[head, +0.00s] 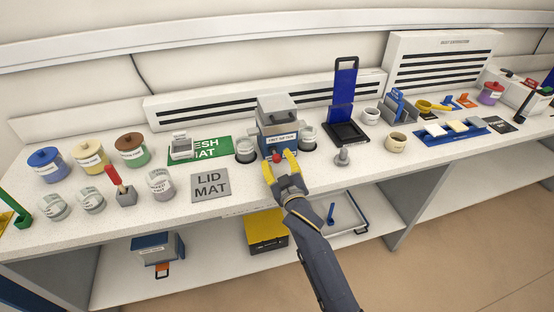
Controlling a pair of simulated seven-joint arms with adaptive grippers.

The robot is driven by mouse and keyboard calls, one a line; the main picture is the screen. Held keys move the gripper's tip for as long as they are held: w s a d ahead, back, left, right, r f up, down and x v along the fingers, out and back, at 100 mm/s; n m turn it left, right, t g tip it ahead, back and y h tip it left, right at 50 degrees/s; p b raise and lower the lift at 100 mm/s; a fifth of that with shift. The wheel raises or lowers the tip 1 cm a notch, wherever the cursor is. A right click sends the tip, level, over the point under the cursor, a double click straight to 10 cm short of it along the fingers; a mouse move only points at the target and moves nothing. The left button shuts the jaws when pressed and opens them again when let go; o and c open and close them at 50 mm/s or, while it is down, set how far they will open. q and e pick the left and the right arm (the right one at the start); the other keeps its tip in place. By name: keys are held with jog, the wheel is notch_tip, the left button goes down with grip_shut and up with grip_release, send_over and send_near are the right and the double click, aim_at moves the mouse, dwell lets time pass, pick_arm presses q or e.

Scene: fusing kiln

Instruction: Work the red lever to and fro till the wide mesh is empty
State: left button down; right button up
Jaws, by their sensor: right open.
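The grey sifter (278,123), with a white label reading something like "FRIT SIFTER", stands at the middle of the bench. The red lever's knob (277,156) shows low on its front. My right gripper (280,160) reaches up from below, its yellow fingers open on either side of the red knob; I cannot tell whether they touch it. The wide mesh cannot be made out, and what it holds is hidden. My left gripper is out of view.
A grey lid mat (210,185) and green mat (213,148) lie to the left, near coloured jars (90,156). A blue-panelled stand (342,100) and small grey knobbed piece (342,157) are to the right.

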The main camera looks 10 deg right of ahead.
jog(key=shift+w, duration=0.55)
jog(key=shift+c, duration=0.2)
grip_shut()
